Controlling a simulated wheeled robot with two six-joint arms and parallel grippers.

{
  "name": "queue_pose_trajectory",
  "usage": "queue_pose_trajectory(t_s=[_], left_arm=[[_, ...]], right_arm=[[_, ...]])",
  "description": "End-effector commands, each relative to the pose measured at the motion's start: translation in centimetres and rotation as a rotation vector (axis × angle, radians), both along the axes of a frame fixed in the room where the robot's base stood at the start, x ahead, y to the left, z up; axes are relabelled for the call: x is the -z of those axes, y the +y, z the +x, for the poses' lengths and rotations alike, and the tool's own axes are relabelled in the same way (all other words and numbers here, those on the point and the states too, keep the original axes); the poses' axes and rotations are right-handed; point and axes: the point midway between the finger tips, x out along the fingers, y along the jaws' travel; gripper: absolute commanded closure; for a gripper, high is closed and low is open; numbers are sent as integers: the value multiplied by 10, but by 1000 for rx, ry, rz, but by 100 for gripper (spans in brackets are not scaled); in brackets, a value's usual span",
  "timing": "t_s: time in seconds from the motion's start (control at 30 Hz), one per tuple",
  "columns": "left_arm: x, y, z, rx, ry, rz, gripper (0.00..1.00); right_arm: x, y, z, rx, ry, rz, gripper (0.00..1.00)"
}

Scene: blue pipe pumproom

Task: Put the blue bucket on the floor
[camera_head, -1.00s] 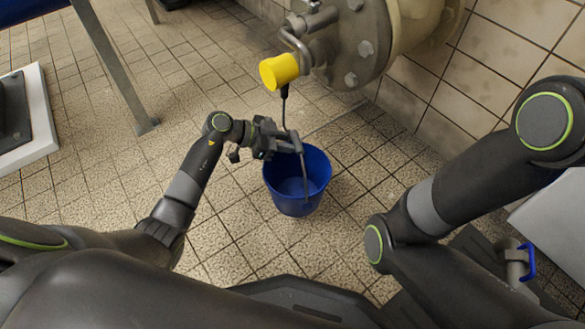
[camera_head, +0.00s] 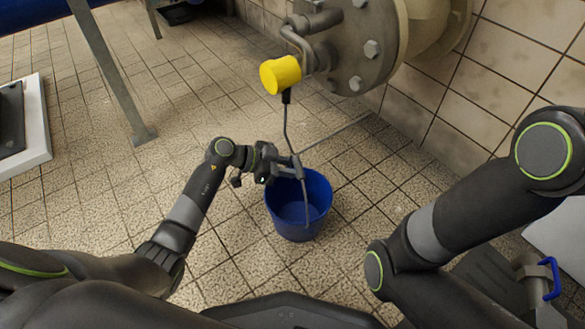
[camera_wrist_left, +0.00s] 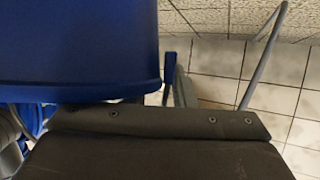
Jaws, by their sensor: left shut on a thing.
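The blue bucket (camera_head: 299,205) is upright and open at the top, near the middle of the head view. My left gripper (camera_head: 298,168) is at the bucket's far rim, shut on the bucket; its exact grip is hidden. A thin grey wire (camera_head: 289,130) with a black upper end runs from just below a yellow part past the gripper into the bucket's outline. In the left wrist view, the bucket's blue wall (camera_wrist_left: 80,45) fills the upper left. I cannot tell whether the bucket's base touches the tiled floor (camera_head: 240,255). My right gripper is out of view.
The yellow part (camera_head: 281,75) sits on a grey flanged pipe (camera_head: 355,50) beyond the bucket. A tiled wall (camera_head: 470,95) stands at the right. A metal leg (camera_head: 110,70) and a white-edged block (camera_head: 38,130) are at the left. The floor left of the bucket is clear.

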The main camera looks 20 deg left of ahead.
Motion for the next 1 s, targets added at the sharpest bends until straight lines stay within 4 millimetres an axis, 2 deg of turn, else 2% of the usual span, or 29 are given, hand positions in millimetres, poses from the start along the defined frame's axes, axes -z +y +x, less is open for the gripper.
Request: queue_pose_trajectory(t_s=[0.07, 0.1, 0.27, 0.63, 0.77, 1.0], left_arm=[[1, 0, 0, 0, 0, -2, 100], [3, 0, 0, 0, 1, 0, 76], [3, 0, 0, 0, 0, 0, 55], [0, 0, 0, 0, -1, 0, 55], [-10, 12, -5, -1, 2, 1, 55], [-30, 46, -20, -2, 3, 3, 55]], right_arm=[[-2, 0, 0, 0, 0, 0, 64], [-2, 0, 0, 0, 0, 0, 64], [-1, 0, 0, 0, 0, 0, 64], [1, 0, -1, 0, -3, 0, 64], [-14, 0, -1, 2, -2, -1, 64], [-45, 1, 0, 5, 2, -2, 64]])
